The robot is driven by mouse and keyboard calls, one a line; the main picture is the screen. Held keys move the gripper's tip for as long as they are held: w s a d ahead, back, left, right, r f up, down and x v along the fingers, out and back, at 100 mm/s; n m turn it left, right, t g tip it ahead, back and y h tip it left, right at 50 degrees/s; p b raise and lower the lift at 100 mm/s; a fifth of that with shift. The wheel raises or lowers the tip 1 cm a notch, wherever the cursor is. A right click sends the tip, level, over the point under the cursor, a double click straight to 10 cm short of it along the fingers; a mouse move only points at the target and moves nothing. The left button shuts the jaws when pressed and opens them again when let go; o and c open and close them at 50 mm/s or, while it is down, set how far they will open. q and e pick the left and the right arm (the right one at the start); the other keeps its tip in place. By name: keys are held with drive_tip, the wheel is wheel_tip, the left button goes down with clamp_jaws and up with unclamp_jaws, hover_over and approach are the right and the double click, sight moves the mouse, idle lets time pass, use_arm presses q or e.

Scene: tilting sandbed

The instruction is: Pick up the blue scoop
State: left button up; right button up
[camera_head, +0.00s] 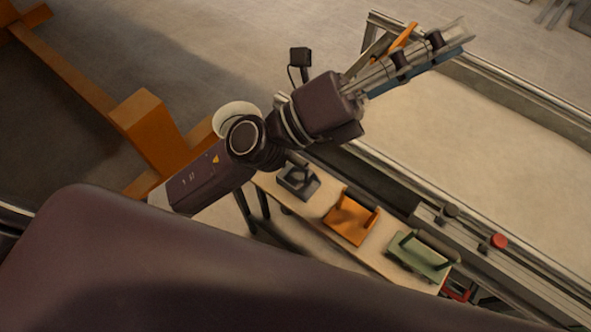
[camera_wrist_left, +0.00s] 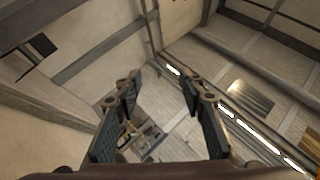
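No clearly blue scoop shows. On a narrow pale shelf in the head view, a dark grey-blue piece (camera_head: 298,182) sits at the far left end, partly beside my arm; I cannot tell whether it is the blue scoop or a holder. My left gripper (camera_head: 455,38) is raised at the upper right, over the sandbed's edge and well away from that piece. In the left wrist view, my left gripper (camera_wrist_left: 159,86) has its two dark-padded fingers spread apart with nothing between them. My right gripper is not in view.
An orange piece (camera_head: 350,217) and a green piece (camera_head: 420,256) sit along the same shelf. The metal-framed sandbed (camera_head: 500,125) lies at right, with a red knob (camera_head: 499,241) on its side panel. An orange beam structure (camera_head: 150,130) stands at left.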

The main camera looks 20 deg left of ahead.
use_arm(q)
drive_tip(key=s+d+f+m+g, duration=0.3)
drive_tip(key=s+d+m+g, duration=0.2)
drive_tip(key=m+g, duration=0.3)
drive_tip(key=m+g+y, duration=0.2)
drive_tip(key=m+y, duration=1.2)
drive_tip(key=y, duration=0.6)
hover_over(294, 158)
drive_tip(key=s, duration=0.2)
wheel_tip(294, 158, down, 30)
drive_tip(key=shift+w+d+f+p, duration=0.15)
drive_tip(key=shift+w+f+p, duration=0.15)
drive_tip(key=shift+f+p, duration=0.4)
drive_tip(key=shift+w+f, duration=0.15)
drive_tip(key=shift+f, duration=0.3)
drive_tip(key=f+p, duration=0.1)
drive_tip(key=f, duration=0.1)
drive_tip(key=w+f+p, duration=0.1)
drive_tip(key=f, duration=0.1)
drive_tip(key=shift+w+f, duration=0.1)
drive_tip(key=shift+f, duration=0.2)
clamp_jaws()
